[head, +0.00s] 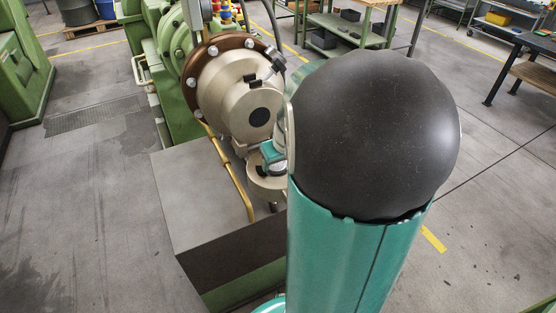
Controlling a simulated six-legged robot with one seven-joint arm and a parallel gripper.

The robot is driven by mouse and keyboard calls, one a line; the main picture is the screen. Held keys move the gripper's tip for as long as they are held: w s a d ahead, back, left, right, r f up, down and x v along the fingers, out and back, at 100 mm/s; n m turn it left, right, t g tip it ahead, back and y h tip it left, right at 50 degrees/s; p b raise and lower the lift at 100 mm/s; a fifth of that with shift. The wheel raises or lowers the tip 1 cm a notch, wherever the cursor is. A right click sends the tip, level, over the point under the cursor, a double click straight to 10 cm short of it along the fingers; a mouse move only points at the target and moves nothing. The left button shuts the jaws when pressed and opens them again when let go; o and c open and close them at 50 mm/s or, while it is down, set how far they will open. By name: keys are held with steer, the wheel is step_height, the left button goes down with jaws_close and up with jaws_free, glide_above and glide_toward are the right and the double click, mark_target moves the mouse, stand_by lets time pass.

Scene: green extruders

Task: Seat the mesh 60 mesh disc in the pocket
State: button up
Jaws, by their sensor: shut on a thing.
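A small teal and white part of my gripper (272,156) shows at the left edge of my large dark arm joint, close beside the pale extruder head (240,102). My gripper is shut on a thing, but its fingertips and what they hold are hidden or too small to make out. The mesh 60 mesh disc cannot be made out. A pale round part (264,183) lies just below my gripper, partly covered by my arm. I cannot tell whether it is the pocket or whether anything touches it.
The green extruder (172,40) with its brown bolted flange (196,72) stands behind the head. A grey-topped base (195,205) and a brass pipe (238,182) lie below. Benches stand at the back, including a green one (347,27). Floor on the left is clear.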

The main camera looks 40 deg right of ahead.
steer(key=shift+f, duration=0.45)
stand_by(0.7)
steer(key=o, duration=1.2)
steer(key=shift+c, duration=0.2)
steer(key=shift+r, duration=4)
